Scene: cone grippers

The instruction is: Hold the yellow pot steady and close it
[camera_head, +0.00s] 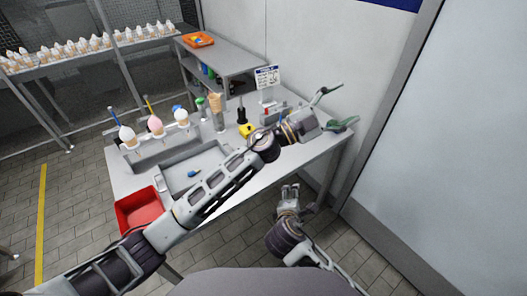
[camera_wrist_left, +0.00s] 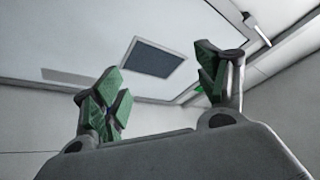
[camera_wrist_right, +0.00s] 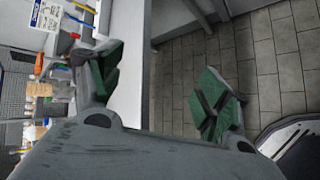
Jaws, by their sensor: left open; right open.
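A small yellow object, apparently the yellow pot (camera_head: 247,130), stands on the worktable just left of my left forearm in the head view. It is small there, and I cannot tell its lid. My left gripper (camera_head: 340,107) is open and empty, over the table's right end, well to the right of the pot. In the left wrist view its fingers (camera_wrist_left: 160,90) are spread toward the ceiling. My right gripper (camera_head: 290,187) is open and empty, low in front of the table's edge. In the right wrist view its fingers (camera_wrist_right: 157,88) are spread with floor beyond.
The worktable (camera_head: 140,182) carries a grey tray (camera_head: 182,181), a red bin (camera_head: 139,210), ice cream cones in a holder (camera_head: 155,126) and a sign (camera_head: 267,77). A shelf unit (camera_head: 235,57) with an orange tray (camera_head: 198,40) stands behind. A wall closes the right.

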